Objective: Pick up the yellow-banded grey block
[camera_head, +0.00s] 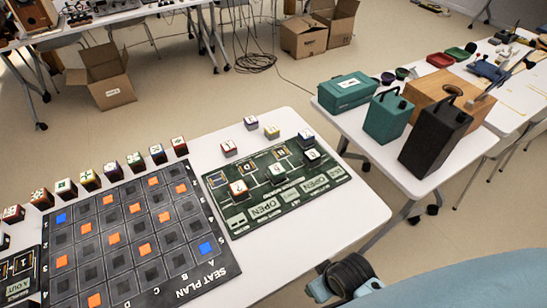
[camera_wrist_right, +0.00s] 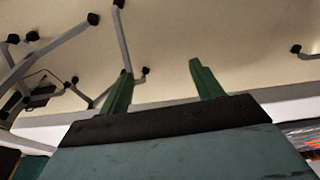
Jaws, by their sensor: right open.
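A small block with a yellowish band (camera_head: 271,131), apparently the yellow-banded grey one, stands on the white table just beyond the far edge of the green board (camera_head: 240,222). It is between two other small blocks and nothing touches it. My right gripper shows in the right wrist view (camera_wrist_right: 160,78) with its two green fingers spread apart and nothing between them. It points at floor and table legs, and the block is not in that view. In the head view only parts of my right arm show, at the bottom right, well short of the block. My left gripper is out of view.
Several similar blocks stand around and on the green board. A black seat-plan board (camera_head: 225,262) with orange and blue tiles lies left of it, with a row of blocks behind. Teal and black cases (camera_head: 436,135) stand on another table at right. The table's right corner is bare.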

